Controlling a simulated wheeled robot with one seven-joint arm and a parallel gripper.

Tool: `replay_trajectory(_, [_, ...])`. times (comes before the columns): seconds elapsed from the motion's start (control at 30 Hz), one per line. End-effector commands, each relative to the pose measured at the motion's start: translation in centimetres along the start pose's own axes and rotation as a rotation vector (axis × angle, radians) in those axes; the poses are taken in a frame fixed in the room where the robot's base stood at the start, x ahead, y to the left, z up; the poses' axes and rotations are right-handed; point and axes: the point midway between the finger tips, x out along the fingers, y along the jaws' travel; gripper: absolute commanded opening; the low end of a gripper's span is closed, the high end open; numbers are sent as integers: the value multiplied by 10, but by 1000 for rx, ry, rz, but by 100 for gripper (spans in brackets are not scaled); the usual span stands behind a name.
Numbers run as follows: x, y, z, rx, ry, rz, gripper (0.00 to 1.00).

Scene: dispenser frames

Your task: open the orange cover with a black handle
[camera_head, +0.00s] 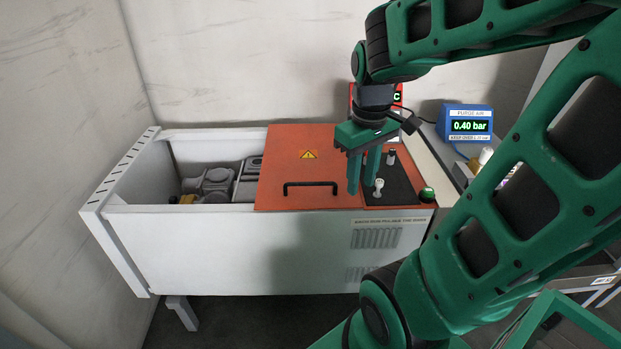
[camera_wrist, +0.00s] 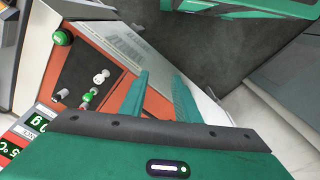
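The orange cover (camera_head: 285,165) lies flat over part of the white box and bears a yellow warning triangle. Its black handle (camera_head: 311,186) is a low bar near the front edge. My gripper (camera_head: 361,190) is above the right part of the orange top, to the right of the handle, fingers pointing down. In the wrist view my gripper (camera_wrist: 160,75) has its two green fingers apart with nothing between them. The handle cannot be made out in the wrist view.
The white box (camera_head: 250,245) is uncovered at left, showing grey parts (camera_head: 215,182). A black panel (camera_head: 403,192) with pale knobs and a green button (camera_head: 427,194) lies right of my gripper. A blue pressure display (camera_head: 466,124) stands at back right. A red display is partly hidden behind my arm.

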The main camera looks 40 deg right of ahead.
Motion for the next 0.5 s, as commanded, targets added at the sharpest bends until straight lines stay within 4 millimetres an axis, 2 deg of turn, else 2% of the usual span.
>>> replay_trajectory(0.03, [2,2,-24,-125,7,13,29])
replay_trajectory(0.2, [10,2,-98,-552,47,54,29])
replay_trajectory(0.33, [18,-2,-139,-798,69,78,29])
replay_trajectory(0.5, [25,-7,-168,-973,85,97,29])
